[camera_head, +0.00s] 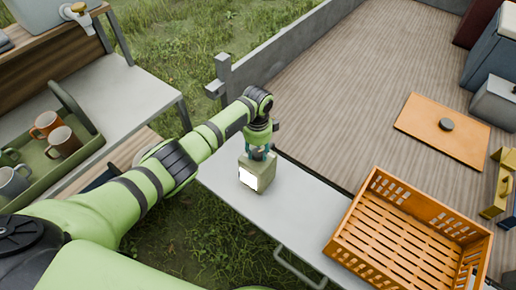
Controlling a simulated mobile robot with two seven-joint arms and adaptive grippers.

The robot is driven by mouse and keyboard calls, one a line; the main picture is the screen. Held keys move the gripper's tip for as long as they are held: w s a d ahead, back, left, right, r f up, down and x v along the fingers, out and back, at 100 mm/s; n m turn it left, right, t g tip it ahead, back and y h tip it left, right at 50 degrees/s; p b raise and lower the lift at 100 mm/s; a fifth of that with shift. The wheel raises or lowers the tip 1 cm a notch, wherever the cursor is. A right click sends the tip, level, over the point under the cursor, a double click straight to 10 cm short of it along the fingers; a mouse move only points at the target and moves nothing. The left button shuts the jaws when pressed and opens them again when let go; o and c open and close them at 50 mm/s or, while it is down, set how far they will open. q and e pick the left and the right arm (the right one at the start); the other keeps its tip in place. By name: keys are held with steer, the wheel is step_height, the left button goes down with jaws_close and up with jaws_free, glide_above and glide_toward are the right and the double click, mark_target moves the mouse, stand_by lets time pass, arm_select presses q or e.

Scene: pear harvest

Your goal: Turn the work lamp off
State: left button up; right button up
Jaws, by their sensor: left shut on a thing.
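The work lamp (264,174) is a small olive-green box on the white table (300,205). Its front panel (248,178) is bright white and looks lit. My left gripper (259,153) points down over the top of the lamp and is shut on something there. The fingers hide most of the lamp's top, so I cannot tell whether they hold a handle, a knob or the body. My right gripper is not in view.
An orange slatted crate (345,222) stands on the table to the right. At the left, a green tray (75,160) holds several mugs. Behind the table is a wooden deck (350,90) with an orange board (425,122). Grass lies below.

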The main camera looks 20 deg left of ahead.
arm_select(q)
steer(key=n+p, duration=0.1)
steer(key=n, duration=0.1)
steer(key=shift+s+n, duration=0.15)
steer(key=shift+n, duration=0.15)
steer(key=n+p, duration=0.2)
steer(key=n, duration=0.1)
steer(key=shift+n, duration=0.3)
steer(key=n+p, duration=0.1)
steer(key=n, duration=0.5)
steer(key=shift+s+d+p, duration=0.1)
steer(key=shift+p, duration=0.25)
steer(key=n, duration=0.4)
steer(key=shift+d+p, duration=0.15)
steer(key=shift+p, duration=0.2)
steer(key=n, duration=0.3)
steer(key=shift+n, duration=0.3)
steer(key=n, duration=0.4)
steer(key=shift+d, duration=0.1)
steer(key=shift+n, duration=1.2)
